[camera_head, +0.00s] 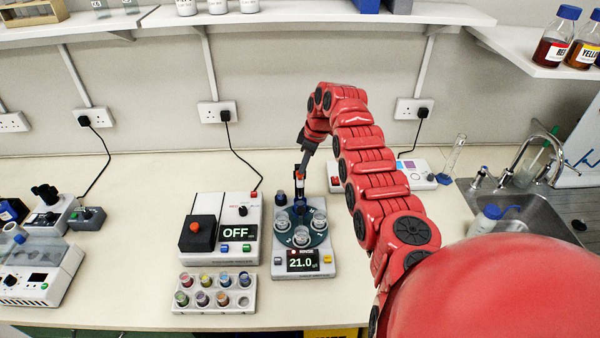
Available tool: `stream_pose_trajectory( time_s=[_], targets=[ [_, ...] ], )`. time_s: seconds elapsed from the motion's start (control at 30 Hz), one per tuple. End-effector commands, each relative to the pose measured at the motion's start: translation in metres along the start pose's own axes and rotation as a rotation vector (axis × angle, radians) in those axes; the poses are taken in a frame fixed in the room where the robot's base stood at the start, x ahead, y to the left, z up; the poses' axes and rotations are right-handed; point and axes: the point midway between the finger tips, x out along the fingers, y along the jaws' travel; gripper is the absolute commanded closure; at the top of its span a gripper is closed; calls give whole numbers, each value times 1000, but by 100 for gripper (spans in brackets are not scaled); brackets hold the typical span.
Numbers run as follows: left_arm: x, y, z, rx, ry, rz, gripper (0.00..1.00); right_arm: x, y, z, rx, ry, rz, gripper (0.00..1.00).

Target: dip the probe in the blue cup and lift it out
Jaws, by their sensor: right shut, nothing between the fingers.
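My right gripper (302,166) points down over the back of a grey device (322,265) reading 21.0. It looks shut and holds nothing that I can make out. Just below it stands a slim dark upright piece with an orange band (299,182), which may be the probe; whether they touch is unclear. The device carries a blue-grey round plate (301,229) with several clear cups. Small cups with coloured contents stand in a white rack (240,304) at the front left. I cannot tell for certain which cup is the blue one. My left gripper is out of view.
A white box with an OFF display (238,232) stands left of the device. A small dark jar (281,197) is beside the device's back left. A sink (500,207) with a tap is at the right. My red right arm hides part of the bench.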

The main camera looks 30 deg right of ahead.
Motion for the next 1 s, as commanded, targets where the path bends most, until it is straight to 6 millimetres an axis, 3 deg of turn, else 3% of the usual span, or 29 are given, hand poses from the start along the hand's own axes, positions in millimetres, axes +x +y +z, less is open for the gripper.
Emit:
stream_pose_trajectory(
  time_s=[0.47, 0.87, 1.0],
  targets=[
    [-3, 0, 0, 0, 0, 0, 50, 8, 0, 1, -1, 0, 1, 100],
    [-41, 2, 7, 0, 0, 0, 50, 53, 0, 12, -2, 1, 2, 100],
    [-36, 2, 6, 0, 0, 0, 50, 48, 0, 11, -2, 1, 2, 100]
  ],
)
